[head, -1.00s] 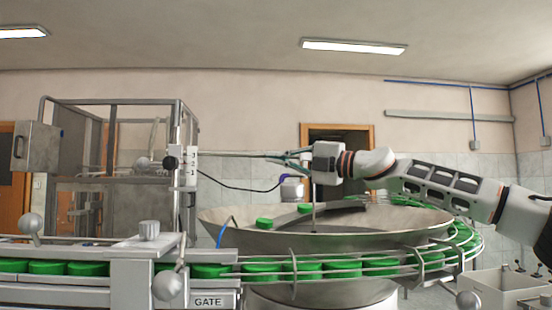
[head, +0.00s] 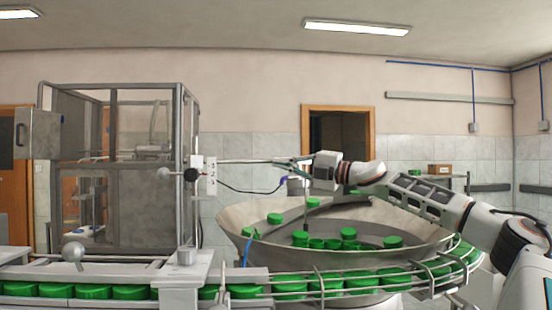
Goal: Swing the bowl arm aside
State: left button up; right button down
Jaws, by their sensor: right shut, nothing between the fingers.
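The bowl arm (head: 240,161) is a thin grey bar running right from the post with a numbered plate (head: 210,175), level above the bowl. Its far end meets the fingers of my right gripper (head: 280,162), which point left along it. The gripper is shut with nothing between the fingers; whether it touches the bar I cannot tell. A thin upright rod goes down into the bowl just below the gripper. The wide grey feeder bowl (head: 240,225) holds several green caps (head: 300,238). My left gripper is out of view.
A railed conveyor with green caps (head: 95,291) runs along the front and curves up around the bowl's right side. A framed glass machine (head: 145,205) stands at left. A black knob (head: 191,174) is beside the post. A dark cable hangs between the post and the bowl.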

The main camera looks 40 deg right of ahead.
jog(key=w, duration=0.1)
jog(key=w+p, duration=0.1)
jog(key=w, duration=0.1)
jog(key=shift+w+d+f+p, duration=0.1)
jog(key=shift+d+f+p, duration=0.05)
jog(key=shift+d+p, duration=0.2)
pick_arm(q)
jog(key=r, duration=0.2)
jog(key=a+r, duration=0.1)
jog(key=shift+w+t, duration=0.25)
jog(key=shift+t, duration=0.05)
pick_arm(e)
jog(key=shift+w, duration=0.2)
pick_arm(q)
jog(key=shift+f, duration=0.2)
